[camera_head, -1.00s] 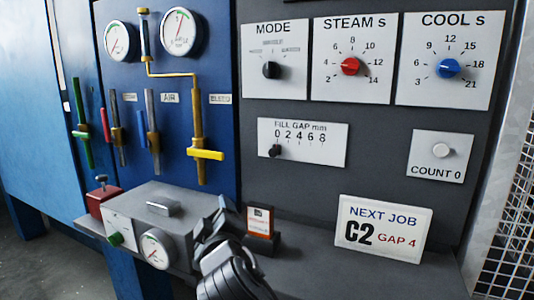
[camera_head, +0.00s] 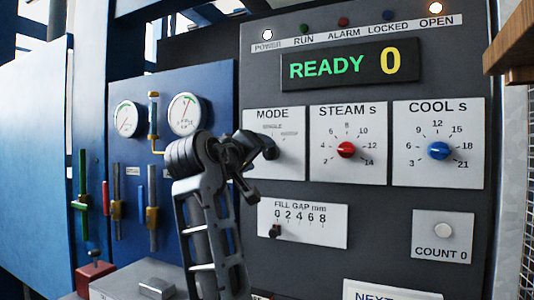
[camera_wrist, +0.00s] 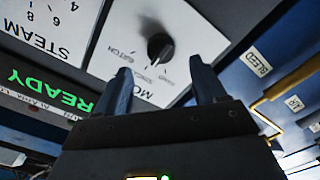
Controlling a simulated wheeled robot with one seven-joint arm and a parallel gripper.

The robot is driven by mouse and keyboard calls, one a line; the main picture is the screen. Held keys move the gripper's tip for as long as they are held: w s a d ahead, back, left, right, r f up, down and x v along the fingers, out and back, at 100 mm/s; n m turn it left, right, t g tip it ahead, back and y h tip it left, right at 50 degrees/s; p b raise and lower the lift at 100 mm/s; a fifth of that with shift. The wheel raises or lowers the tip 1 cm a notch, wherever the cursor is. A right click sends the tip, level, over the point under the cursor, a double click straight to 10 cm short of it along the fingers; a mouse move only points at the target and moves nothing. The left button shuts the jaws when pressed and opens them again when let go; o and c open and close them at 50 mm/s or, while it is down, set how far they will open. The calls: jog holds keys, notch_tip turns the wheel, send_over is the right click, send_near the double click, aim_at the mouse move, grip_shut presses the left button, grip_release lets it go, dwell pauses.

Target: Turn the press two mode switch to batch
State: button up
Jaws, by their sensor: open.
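The mode switch is a black knob (camera_wrist: 159,46) on a white MODE plate (camera_head: 291,166). In the wrist view the plate is upside down, with BATCH to the left of the knob, SINGLE below it and a third label to the right. The knob's pointer seems to face SINGLE. My gripper (camera_wrist: 163,77) is open, its two fingers apart below the knob, with the knob just beyond the gap between them. I see no contact. In the head view my gripper (camera_head: 256,155) is in front of the plate's left part and hides some of the knob and labels.
The STEAM knob (camera_head: 346,149) and COOL knob (camera_head: 438,151) sit to the right. The fill gap slider plate (camera_head: 320,227) is below. The display (camera_head: 350,65) reads READY 0. Gauges (camera_head: 188,114) and valve handles are on the blue panel at left.

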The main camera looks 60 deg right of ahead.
aim_at(267, 153)
jog(key=shift+w+d+p, duration=0.25)
jog(key=shift+d, duration=1.3)
jog(key=shift+w+d+p, duration=0.2)
jog(key=shift+d+p, duration=0.05)
jog(key=shift+d, duration=1.25)
jog(key=shift+f, duration=0.1)
jog(key=c, duration=1.1)
jog(key=shift+o, duration=0.2)
jog(key=m+b, duration=0.4)
jog(key=shift+f+m, duration=0.15)
jog(key=shift+m, duration=0.15)
jog(key=shift+w+m+b, duration=0.1)
jog(key=shift+m+b, duration=1.3)
jog(key=shift+m, duration=0.8)
jog(key=shift+r, duration=0.2)
